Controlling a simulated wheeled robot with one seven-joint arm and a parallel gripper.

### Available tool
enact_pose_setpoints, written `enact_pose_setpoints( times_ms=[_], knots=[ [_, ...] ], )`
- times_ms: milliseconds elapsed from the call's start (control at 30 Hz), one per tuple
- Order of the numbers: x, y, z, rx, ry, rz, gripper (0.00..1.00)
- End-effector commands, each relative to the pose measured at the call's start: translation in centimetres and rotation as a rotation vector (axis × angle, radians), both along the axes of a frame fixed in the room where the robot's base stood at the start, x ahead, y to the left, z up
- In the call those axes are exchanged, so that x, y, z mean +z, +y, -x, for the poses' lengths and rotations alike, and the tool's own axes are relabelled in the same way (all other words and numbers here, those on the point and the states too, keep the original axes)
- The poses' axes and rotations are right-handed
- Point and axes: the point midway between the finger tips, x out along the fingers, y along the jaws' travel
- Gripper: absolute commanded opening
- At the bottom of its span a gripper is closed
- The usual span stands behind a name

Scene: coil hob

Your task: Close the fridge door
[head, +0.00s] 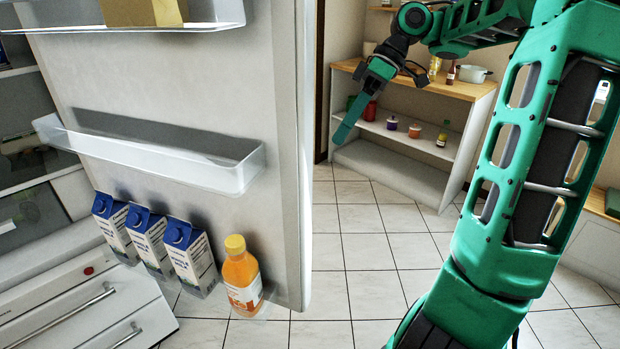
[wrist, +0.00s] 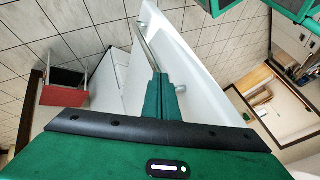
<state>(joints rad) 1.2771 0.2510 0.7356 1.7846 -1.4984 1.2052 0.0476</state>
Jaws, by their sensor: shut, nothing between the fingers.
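The fridge door (head: 225,100) stands open in the head view, its inner side with clear shelves facing my head camera. My gripper (head: 342,134) is to the right of the door's edge, beyond it, pointing down and left. In the wrist view, my gripper's fingers (wrist: 160,82) are together and empty, in front of a white panel (wrist: 195,60) that looks like the door's outer face. A grey bar handle (wrist: 146,42) shows near the fingertips; I cannot tell whether they touch it. The fridge interior (head: 28,150) is at the left of the head view.
The door's lower shelf holds several items: blue-and-white cartons (head: 190,258) and an orange bottle (head: 241,277). A white shelf unit (head: 440,110) with jars and pots stands behind my gripper. Tiled floor (head: 370,260) is clear between door and shelf unit.

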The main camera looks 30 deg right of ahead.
Motion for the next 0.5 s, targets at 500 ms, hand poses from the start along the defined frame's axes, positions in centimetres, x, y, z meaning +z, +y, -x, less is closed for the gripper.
enact_pose_setpoints(
  times_ms=[500],
  knots=[
    [-1.5,1.2,0.1,0.000,0.004,0.002,0.00]
  ],
)
